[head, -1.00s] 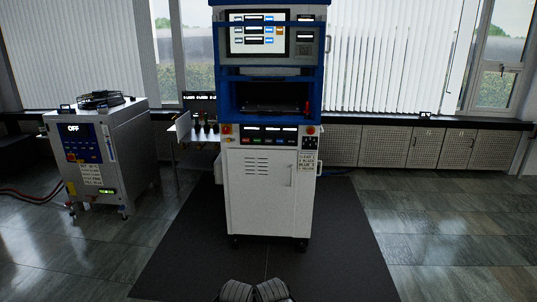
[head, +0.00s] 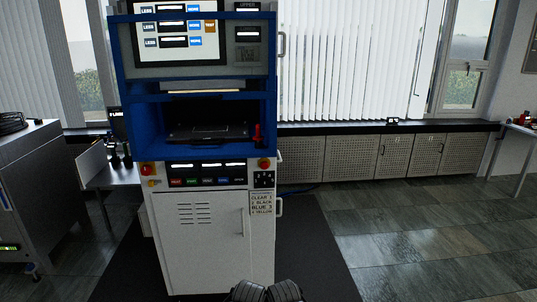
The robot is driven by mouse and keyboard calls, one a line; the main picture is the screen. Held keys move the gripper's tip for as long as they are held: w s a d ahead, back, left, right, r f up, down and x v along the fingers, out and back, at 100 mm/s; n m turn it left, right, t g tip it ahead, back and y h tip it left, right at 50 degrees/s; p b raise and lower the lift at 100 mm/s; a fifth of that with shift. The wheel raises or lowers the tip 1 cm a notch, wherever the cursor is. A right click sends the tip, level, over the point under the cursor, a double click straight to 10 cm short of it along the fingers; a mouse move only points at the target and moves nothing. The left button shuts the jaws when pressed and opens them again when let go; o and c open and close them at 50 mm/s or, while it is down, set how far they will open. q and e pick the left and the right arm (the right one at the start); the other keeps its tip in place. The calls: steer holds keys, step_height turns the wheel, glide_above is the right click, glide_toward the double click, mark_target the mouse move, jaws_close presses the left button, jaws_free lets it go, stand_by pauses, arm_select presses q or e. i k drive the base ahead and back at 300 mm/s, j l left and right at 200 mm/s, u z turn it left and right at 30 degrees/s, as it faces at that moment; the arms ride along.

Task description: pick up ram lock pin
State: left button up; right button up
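A blue and white press (head: 200,95) stands left of centre in the head view. A small upright red piece (head: 257,134) is at the right edge of its open bay; it may be the ram lock pin, but it is too small to be sure. A dark plate (head: 208,131) lies inside the bay. Neither gripper's fingers are in view. Two dark rounded parts of mine show at the bottom edge, well below the red piece.
A grey cabinet unit (head: 30,190) stands at the left, beside a small side shelf (head: 112,177). A dark mat (head: 315,265) lies under the press. Open tiled floor (head: 420,240) is at the right, with a table (head: 522,130) at the far right edge.

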mark_target(257, 136)
steer(key=i+z, duration=0.2)
steer(key=i, duration=0.65)
steer(key=i+j+z, duration=0.2)
steer(key=i, duration=0.65)
